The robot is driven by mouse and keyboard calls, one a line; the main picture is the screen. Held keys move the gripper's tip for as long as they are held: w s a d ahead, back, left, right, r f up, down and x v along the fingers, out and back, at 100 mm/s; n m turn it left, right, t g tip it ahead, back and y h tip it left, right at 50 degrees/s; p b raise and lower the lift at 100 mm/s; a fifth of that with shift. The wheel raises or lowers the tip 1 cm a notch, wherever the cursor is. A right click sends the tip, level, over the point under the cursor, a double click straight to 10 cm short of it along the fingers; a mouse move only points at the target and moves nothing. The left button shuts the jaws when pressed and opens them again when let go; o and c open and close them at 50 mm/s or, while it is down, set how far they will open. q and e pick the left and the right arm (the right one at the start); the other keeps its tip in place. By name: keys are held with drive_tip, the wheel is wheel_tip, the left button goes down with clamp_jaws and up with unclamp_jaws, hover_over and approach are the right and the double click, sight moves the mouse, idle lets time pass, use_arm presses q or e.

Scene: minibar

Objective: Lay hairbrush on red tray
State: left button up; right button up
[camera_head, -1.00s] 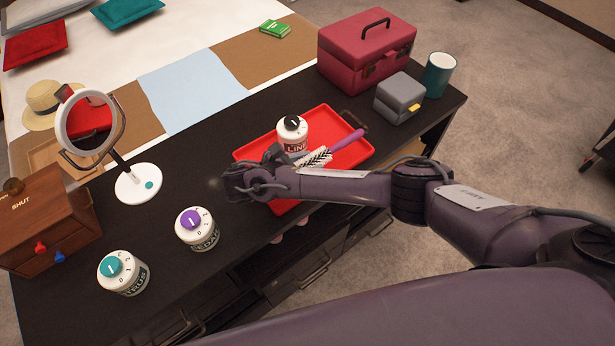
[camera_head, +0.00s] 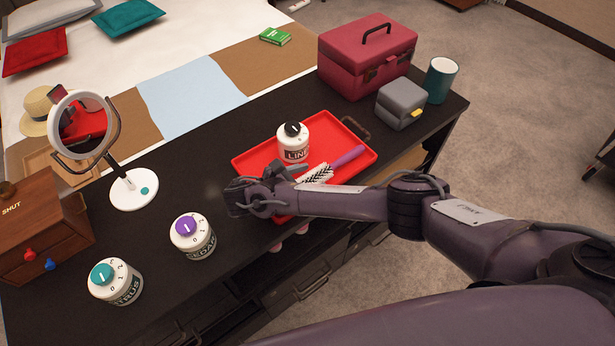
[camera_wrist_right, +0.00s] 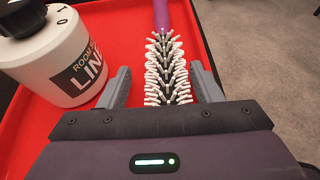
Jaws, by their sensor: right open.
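The hairbrush (camera_head: 330,169) has a purple handle and white bristles. It lies on the red tray (camera_head: 262,152), beside a white bottle (camera_head: 294,140) with a black dial top and a label reading LINE. My right gripper (camera_head: 262,190) is at the tray's near-left part. In the right wrist view, its two fingers (camera_wrist_right: 162,88) are open on either side of the hairbrush (camera_wrist_right: 167,70), with gaps between them and the bristles. The bottle (camera_wrist_right: 58,62) stands close to the left finger there. My left gripper is not in view.
Purple-topped (camera_head: 192,237) and teal-topped (camera_head: 115,282) bottles stand at the left front. A mirror (camera_head: 130,190) and a wooden box (camera_head: 40,235) stand farther left. A red case (camera_head: 365,55), grey box (camera_head: 401,105) and teal cup (camera_head: 440,80) stand behind the tray.

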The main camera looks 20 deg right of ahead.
drive_tip(key=shift+a+r, duration=0.15)
drive_tip(key=shift+r, duration=0.1)
drive_tip(key=p+v, duration=0.6)
drive_tip(key=v, duration=0.4)
drive_tip(key=shift+s+a+r, duration=0.2)
drive_tip(key=shift+a, duration=0.15)
drive_tip(key=shift+s+a+r, duration=0.1)
drive_tip(key=shift+s+a, duration=0.05)
drive_tip(key=shift+a, duration=0.3)
